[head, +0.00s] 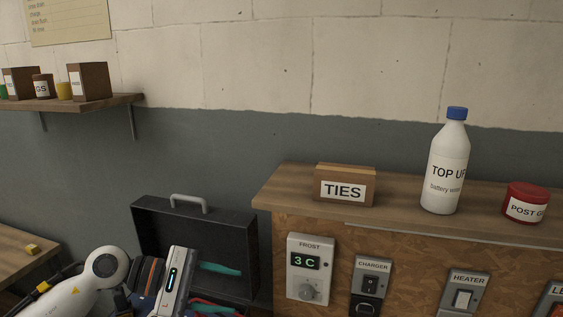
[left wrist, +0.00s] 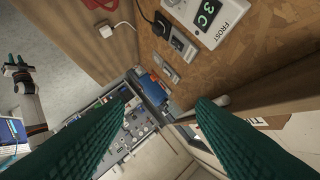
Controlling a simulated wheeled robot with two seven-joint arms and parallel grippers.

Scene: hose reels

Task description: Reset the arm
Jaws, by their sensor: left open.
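My left arm comes in from the lower left of the head view. Its gripper (head: 222,287) points right, in front of the open black case. Its teal fingers are spread with nothing seen between them. In the left wrist view the two ribbed teal fingers stand wide apart, and the gap between them (left wrist: 163,106) is empty. At the left edge of that view a white arm, apparently my right one, ends in a small dark gripper (left wrist: 17,69); its jaws are too small to judge. The right arm does not show in the head view.
A wooden bench (head: 400,209) holds a TIES box (head: 345,185), a white bottle (head: 446,165) and a red tin (head: 525,203). FROST (head: 310,268), CHARGER (head: 370,288) and HEATER (head: 463,292) controls are on its front. The black case (head: 190,240) stands left of it. A shelf (head: 70,105) is upper left.

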